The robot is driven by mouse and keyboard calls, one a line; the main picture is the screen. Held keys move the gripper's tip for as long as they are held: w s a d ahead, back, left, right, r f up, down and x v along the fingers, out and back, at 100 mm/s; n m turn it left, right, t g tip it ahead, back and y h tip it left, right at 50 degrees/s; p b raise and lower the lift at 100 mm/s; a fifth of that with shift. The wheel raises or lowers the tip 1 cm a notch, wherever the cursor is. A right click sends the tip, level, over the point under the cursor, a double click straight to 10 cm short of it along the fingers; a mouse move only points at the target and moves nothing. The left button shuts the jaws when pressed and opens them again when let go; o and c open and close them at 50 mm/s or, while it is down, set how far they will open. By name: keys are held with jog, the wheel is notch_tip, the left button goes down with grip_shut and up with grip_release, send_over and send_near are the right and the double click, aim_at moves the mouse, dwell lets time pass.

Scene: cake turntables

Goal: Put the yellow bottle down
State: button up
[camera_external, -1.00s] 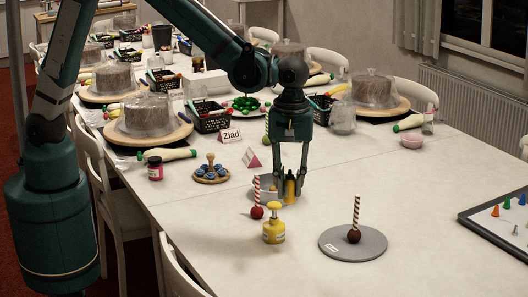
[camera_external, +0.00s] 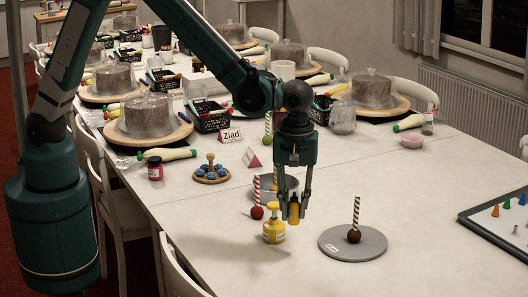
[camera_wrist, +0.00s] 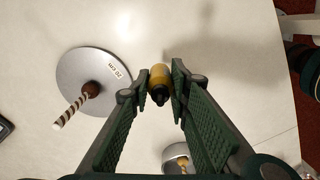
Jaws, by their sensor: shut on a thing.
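My gripper (camera_external: 293,212) is shut on a small golden-yellow bottle (camera_external: 293,210) with a dark tip. In the wrist view the bottle (camera_wrist: 160,76) sits between the two fingertips (camera_wrist: 160,88). I cannot tell exactly whether its bottom touches the white table.
A grey turntable (camera_external: 375,247) with a striped-stick cake pop (camera_external: 354,236) is at the right. A red cake pop (camera_external: 257,212) stands behind the pump bottle. A grey round dish (camera_external: 291,182) is behind my gripper.

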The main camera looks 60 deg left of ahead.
jog(key=shift+f+b, duration=0.5)
jog(key=shift+f, duration=2.6)
jog(key=shift+f+b, duration=0.4)
jog(key=shift+f, duration=1.5)
jog(key=shift+f, duration=0.15)
jog(key=o, duration=0.9)
jog(key=shift+r, duration=0.2)
notch_tip(320, 180, up, 12)
jog(key=shift+p, duration=1)
